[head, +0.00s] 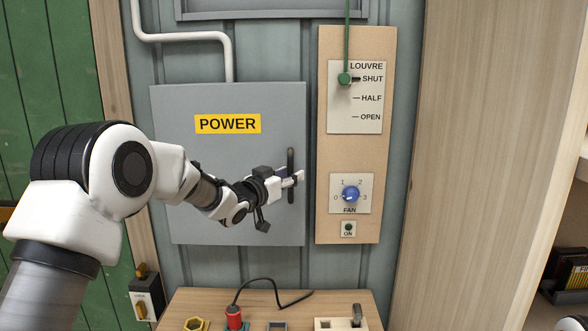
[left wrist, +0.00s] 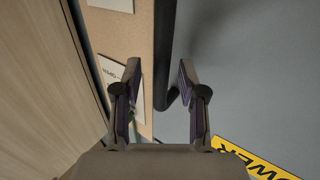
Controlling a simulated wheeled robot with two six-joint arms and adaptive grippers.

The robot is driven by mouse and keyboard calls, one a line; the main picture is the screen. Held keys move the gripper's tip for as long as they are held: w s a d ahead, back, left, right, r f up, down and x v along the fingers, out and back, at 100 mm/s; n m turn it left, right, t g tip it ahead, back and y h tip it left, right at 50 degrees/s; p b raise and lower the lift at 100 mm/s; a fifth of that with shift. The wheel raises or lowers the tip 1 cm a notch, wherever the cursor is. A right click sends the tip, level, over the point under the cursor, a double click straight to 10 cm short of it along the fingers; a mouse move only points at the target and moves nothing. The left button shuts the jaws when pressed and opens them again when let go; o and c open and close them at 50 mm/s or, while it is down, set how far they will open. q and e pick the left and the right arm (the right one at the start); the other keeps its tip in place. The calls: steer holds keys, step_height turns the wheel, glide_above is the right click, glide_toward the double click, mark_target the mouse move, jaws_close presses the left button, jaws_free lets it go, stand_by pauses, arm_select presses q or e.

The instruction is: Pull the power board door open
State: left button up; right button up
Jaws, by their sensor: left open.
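The power board door (head: 215,180) is a grey panel with a yellow POWER label (head: 228,124), and it looks shut. Its black upright bar handle (head: 290,160) is near the door's right edge. My left gripper (head: 298,178) is at the handle's middle, partly covering it. In the left wrist view, the gripper (left wrist: 158,76) is open, with the dark handle (left wrist: 164,45) between its two fingers. A gap shows on each side, so the fingers are not closed on it. My right gripper is not in view.
Right of the door is a wooden board (head: 355,45) with a louvre scale, green pull knob (head: 345,79) and blue fan dial (head: 351,194). A wooden panel (head: 485,150) stands at right.

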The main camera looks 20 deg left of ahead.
arm_select(q)
steer(key=shift+w+d+r, duration=0.1)
steer(key=shift+w+d, duration=0.1)
steer(key=shift+w, duration=0.4)
steer(key=shift+s+a+r, duration=0.1)
steer(key=shift+s+a, duration=0.1)
steer(key=shift+a, duration=0.1)
steer(key=shift+w+d, duration=0.15)
steer(key=shift+w, duration=0.05)
jaws_close()
steer(key=shift+s, duration=0.15)
